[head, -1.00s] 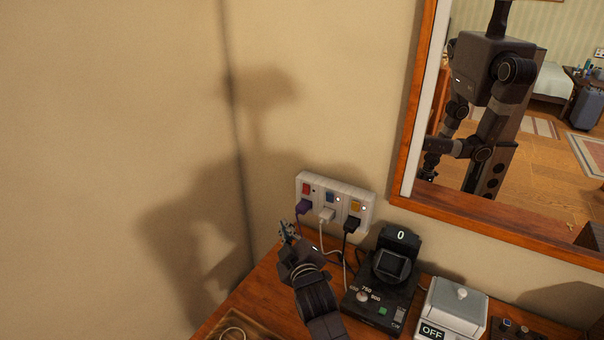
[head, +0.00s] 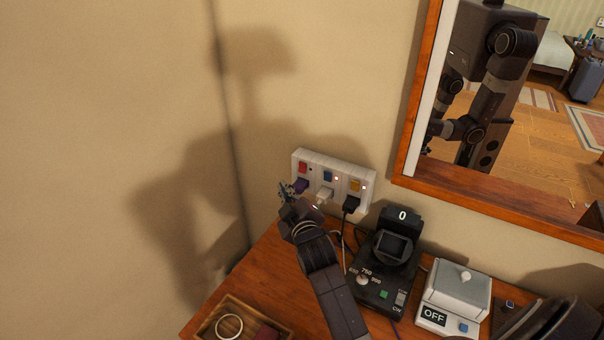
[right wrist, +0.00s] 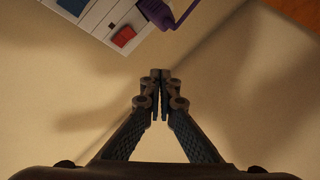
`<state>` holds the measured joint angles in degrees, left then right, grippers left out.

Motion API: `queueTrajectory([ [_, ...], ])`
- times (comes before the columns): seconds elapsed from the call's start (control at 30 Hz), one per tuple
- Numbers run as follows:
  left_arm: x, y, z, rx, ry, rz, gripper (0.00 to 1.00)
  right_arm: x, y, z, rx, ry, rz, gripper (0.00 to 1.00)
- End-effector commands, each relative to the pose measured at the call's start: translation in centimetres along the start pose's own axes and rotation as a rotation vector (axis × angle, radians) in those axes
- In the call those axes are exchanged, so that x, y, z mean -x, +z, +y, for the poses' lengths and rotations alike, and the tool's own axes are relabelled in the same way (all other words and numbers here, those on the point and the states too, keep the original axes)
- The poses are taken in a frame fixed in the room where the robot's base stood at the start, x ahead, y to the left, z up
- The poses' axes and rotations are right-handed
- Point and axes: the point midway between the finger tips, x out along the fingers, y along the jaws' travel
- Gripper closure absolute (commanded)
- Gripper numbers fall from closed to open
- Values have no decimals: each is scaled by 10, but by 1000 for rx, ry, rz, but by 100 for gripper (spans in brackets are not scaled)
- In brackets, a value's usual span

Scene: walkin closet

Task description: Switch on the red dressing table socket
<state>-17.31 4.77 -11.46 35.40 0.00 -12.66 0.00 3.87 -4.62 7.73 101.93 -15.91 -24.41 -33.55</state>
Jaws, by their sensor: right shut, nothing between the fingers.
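A white socket panel (head: 313,155) is on the wall above the dressing table. Its red switch (head: 303,168) is at the left end, above a purple plug (head: 300,186). A small light shows beside the blue switch (head: 328,176) and another beside the yellow switch (head: 355,186); I see none lit by the red one. My right gripper (head: 285,190) is just left of the panel's lower left corner. In the right wrist view its fingers (right wrist: 160,75) are shut and empty, apart from the panel, with the red switch (right wrist: 123,36) at upper left. My left gripper is not in view.
A black device (head: 383,275) with a cup and a white box marked OFF (head: 452,295) stand on the table. A white plug (head: 324,195) and a black plug (head: 351,204) sit right of the purple one. A wooden tray (head: 245,312) is at the front left. A framed mirror (head: 410,130) hangs at right.

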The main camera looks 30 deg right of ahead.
Motion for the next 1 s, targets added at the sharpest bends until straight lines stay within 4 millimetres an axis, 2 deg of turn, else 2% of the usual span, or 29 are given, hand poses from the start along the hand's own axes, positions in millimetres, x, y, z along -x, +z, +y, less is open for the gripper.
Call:
queueTrajectory([
  [0.23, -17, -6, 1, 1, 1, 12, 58, -26, 21, 18, 2, 3, -1, 100],
  [0.43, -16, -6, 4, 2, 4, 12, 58, -39, 29, 29, 2, 1, 0, 100],
  [1.0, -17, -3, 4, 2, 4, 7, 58, -44, 32, 33, -1, 0, 0, 100],
])
